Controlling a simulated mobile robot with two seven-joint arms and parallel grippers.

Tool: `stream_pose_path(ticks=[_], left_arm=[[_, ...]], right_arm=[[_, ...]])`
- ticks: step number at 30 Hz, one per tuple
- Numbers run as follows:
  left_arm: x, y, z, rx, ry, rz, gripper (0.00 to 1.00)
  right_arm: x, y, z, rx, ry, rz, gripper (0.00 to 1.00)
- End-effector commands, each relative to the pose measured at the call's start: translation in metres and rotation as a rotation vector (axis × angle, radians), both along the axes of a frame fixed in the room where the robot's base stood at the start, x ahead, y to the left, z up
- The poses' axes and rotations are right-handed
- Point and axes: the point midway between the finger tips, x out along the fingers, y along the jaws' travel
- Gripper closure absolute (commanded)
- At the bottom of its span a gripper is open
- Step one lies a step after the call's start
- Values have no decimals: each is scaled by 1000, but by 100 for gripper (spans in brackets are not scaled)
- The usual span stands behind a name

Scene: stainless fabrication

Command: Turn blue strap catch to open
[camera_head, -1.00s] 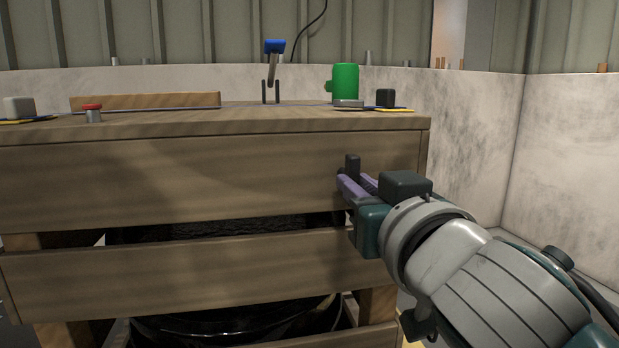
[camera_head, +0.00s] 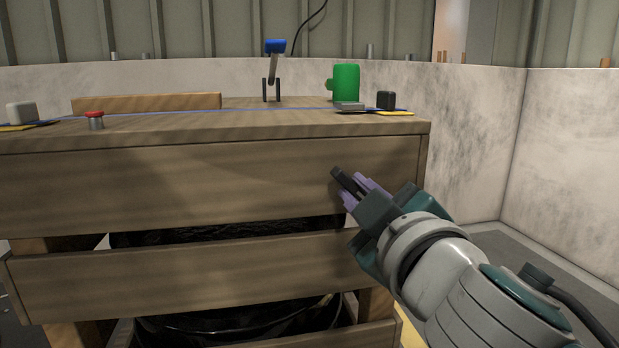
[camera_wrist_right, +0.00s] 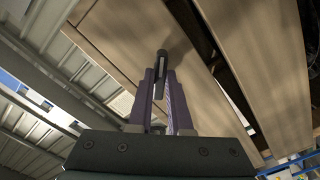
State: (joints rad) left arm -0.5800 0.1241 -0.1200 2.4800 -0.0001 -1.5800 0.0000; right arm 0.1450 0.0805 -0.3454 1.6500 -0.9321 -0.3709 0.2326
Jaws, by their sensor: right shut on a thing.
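My right gripper (camera_head: 348,187) is at the upper right of the wooden bench's front (camera_head: 210,185). Its purple fingers are shut on a short dark bar (camera_head: 341,173), which is tilted with its top end to the left. The right wrist view shows the bar (camera_wrist_right: 161,63) between the fingertips, close to the wood; I cannot tell whether it is fixed there. A lever with a blue end (camera_head: 275,46) stands between two dark uprights at the back of the bench top. A thin blue strap or line (camera_head: 230,110) runs across the top. Which part is the blue strap catch is unclear. My left gripper is not in view.
On the bench top are a green mug-like cylinder (camera_head: 346,82), a black block (camera_head: 386,100), a white block (camera_head: 21,112), a red-topped post (camera_head: 95,120) and a wooden bar (camera_head: 146,103). A pale wall (camera_head: 462,135) stands behind and to the right.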

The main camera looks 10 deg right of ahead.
Motion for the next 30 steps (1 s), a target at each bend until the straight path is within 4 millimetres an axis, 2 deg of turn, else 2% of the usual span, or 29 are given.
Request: stream_pose_path(ticks=[8,15,25,30], left_arm=[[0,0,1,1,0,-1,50],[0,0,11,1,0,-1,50],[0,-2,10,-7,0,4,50],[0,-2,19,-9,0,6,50]], right_arm=[[0,0,1,-24,-2,-1,100],[0,0,2,-364,-13,-1,100],[0,0,0,-418,-15,-1,100],[0,-1,2,-653,-23,-1,100]])
